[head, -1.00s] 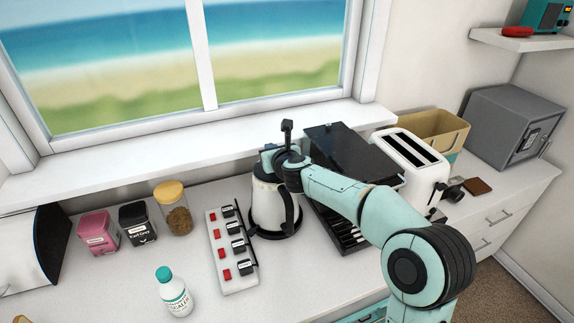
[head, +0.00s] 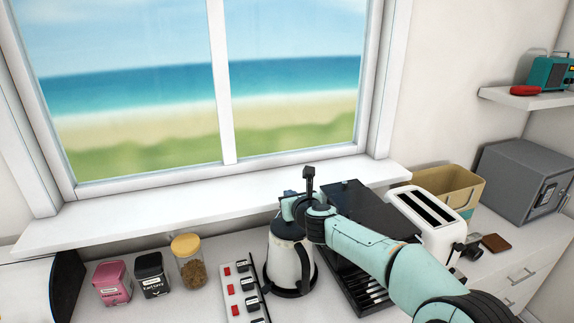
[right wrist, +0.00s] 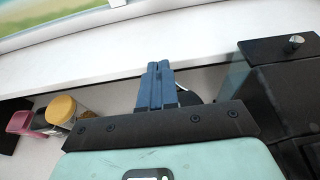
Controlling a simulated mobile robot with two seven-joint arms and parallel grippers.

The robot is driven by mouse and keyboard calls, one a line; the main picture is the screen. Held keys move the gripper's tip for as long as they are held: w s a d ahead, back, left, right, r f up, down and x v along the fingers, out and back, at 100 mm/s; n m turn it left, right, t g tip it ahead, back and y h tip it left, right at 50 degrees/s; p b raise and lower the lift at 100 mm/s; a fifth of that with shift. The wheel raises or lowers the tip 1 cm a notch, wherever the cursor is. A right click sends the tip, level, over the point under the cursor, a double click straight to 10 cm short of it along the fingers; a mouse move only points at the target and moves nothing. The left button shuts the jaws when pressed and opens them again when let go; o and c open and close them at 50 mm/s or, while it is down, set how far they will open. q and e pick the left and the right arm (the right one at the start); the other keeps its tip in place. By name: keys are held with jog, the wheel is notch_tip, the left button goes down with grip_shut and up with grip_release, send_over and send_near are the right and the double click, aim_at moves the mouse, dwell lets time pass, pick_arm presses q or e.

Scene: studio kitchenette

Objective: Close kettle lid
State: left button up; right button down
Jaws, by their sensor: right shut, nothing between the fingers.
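The white kettle (head: 281,262) with a black handle stands on its dark base on the counter, upright. Its dark lid (head: 286,229) shows at the top, lying about level across the rim; my wrist partly hides it. My right gripper (head: 289,206) is just above the kettle's top, shut and empty. In the right wrist view its blue fingers (right wrist: 158,70) are together, pointing toward the window sill, with a dark rounded edge partly hidden beside them. I cannot tell whether the fingers touch the lid or whether it is fully shut. My left gripper is not in view.
A power strip (head: 239,292) with red switches lies left of the kettle. A black machine (head: 365,215) and a white toaster (head: 430,222) stand right. A jar (head: 188,264) and pink (head: 112,283) and black (head: 151,275) tins stand left. The window sill (head: 200,208) runs close behind.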

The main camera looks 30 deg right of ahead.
jog(key=shift+w+f, duration=0.15)
jog(key=shift+w, duration=1)
jog(key=shift+w+d, duration=0.15)
jog(key=shift+w, duration=0.1)
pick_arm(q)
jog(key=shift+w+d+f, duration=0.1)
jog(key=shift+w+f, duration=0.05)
pick_arm(e)
notch_tip(320, 180, up, 10)
jog(key=s, duration=0.2)
jog(key=shift+s+f, duration=0.2)
